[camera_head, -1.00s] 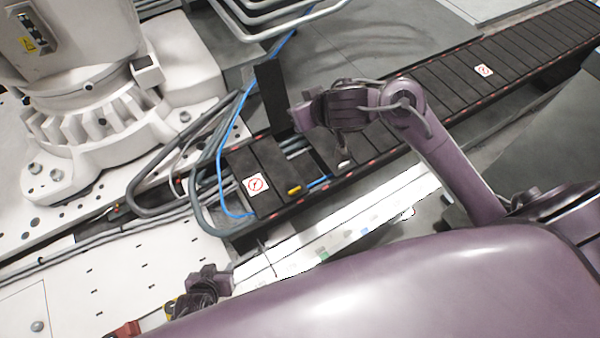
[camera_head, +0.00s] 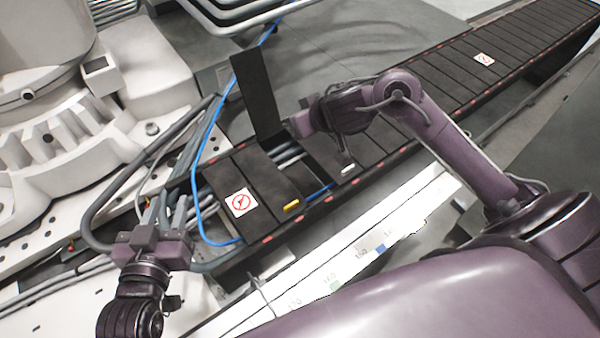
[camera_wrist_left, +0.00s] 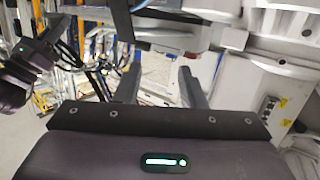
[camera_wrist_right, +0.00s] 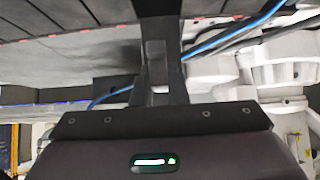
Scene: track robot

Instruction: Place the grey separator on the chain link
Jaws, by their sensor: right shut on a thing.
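The chain link (camera_head: 275,168) is an uncovered section of a long black cable chain, with grey and blue cables inside. A black plate (camera_head: 258,95) stands raised and tilted over it. My right gripper (camera_head: 294,124) is shut on this plate near its lower end; in the right wrist view its fingers (camera_wrist_right: 156,68) are together against dark material. My left gripper (camera_head: 148,240) is empty, left of the chain's near end; in the left wrist view its fingers (camera_wrist_left: 160,85) are apart. I cannot pick out the grey separator with certainty.
Black cover plates (camera_head: 268,185) lie on the chain, one with a red-and-white sign (camera_head: 240,202). A yellow piece (camera_head: 291,206) and a small white piece (camera_head: 348,169) sit along its edge. Bent grey pipes (camera_head: 97,225) and a white robot base (camera_head: 50,135) stand at left.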

